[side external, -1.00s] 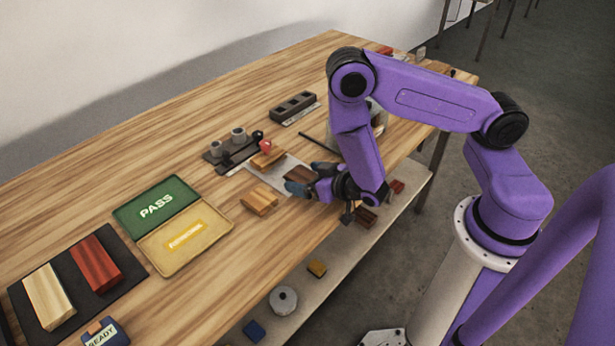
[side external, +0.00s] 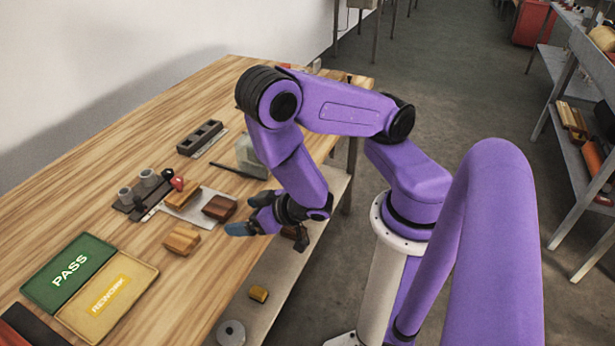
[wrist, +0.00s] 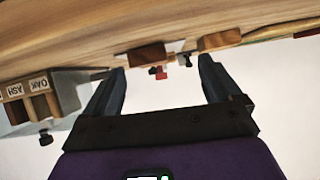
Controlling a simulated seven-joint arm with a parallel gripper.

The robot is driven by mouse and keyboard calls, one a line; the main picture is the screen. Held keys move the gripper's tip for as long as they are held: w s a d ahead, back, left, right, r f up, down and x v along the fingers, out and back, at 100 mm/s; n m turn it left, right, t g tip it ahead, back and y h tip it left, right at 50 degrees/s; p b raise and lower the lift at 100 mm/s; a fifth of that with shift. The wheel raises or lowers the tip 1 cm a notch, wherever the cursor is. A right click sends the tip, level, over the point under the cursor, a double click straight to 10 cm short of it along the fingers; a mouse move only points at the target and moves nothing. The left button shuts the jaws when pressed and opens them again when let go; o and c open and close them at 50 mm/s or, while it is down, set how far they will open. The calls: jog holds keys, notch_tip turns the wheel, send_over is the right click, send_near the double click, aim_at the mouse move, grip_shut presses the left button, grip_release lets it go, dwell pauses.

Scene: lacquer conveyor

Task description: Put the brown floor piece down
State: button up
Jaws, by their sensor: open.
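The dark brown floor piece (side external: 219,207) lies on the table near the front edge, at the right end of a pale sheet (side external: 190,205). In the wrist view a dark brown piece (wrist: 148,55) shows ahead of the open fingertips, apart from them. My gripper (side external: 242,214) is just right of the piece, open and empty; its fingers also show spread in the wrist view (wrist: 163,66). A lighter brown piece (side external: 182,240) lies to the left, near the front edge, and it shows in the wrist view (wrist: 220,40).
A grey fixture (side external: 143,193) with a red knob (side external: 178,183) stands behind the pieces. A green PASS and yellow REWORK tray (side external: 125,270) lies front left. A dark slotted block (side external: 200,138) lies further back. A lower shelf (side external: 270,280) runs below the table's front edge.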

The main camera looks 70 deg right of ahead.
jog(key=s+a+r+n+g+y, duration=0.25)
jog(key=s+a+g, duration=0.25)
jog(key=a, duration=0.3)
jog(key=s+r+n+g, duration=0.6)
jog(key=s+r, duration=0.3)
jog(key=s, duration=0.1)
jog(key=shift+d+r, duration=0.2)
jog(key=shift+o, duration=0.8)
jog(key=s+d+r+n+h, duration=0.2)
jog(key=s+d+r+n, duration=0.1)
jog(key=d+r, duration=0.3)
jog(key=shift+d+n+g, duration=0.4)
jog(key=shift+d+n, duration=0.25)
jog(key=shift+d, duration=0.55)
jog(key=shift+h, duration=0.25)
